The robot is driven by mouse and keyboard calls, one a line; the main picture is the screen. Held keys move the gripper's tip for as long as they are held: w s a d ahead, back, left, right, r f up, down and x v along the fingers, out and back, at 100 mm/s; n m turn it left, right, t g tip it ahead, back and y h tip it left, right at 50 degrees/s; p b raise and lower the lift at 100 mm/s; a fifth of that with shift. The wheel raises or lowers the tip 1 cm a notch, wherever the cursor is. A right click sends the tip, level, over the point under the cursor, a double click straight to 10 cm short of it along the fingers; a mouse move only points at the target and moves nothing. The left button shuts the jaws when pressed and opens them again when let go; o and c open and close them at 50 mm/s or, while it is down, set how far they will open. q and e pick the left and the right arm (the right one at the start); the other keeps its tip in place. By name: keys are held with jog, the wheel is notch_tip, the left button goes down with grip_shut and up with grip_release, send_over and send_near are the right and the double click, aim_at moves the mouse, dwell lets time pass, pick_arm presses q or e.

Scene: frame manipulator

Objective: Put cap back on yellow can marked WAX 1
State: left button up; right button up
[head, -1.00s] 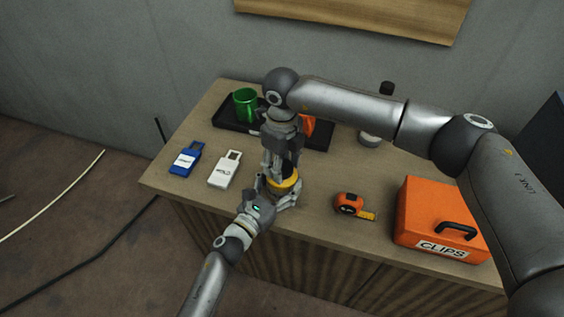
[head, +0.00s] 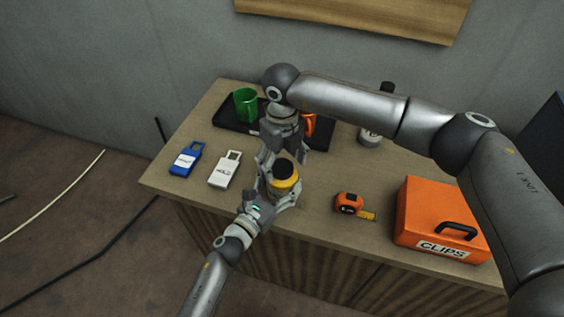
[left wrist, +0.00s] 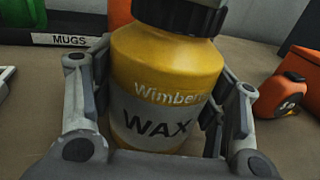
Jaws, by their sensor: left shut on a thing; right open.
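The yellow can (head: 286,187) stands upright near the front edge of the table. In the left wrist view the can (left wrist: 165,80) shows a grey band reading WAX; a number is not visible. A black cap (head: 284,169) sits on top of the can; its lower part also shows in the left wrist view (left wrist: 182,15). Whether it is fully seated I cannot tell. My left gripper (head: 280,200) is shut around the can's body, a finger on each side.
A black tray (head: 232,124) with a green mug (head: 246,104) and an orange mug (head: 308,125) is behind. A tape measure (head: 350,204) and an orange CLIPS box (head: 440,215) stand to the right.

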notch_tip(320, 180, up, 11)
dwell(0.3)
pick_arm(q)
jog(key=o, duration=2.1)
jog(key=shift+c, duration=0.2)
jog(key=v, duration=1.2)
jog(key=shift+f, duration=0.1)
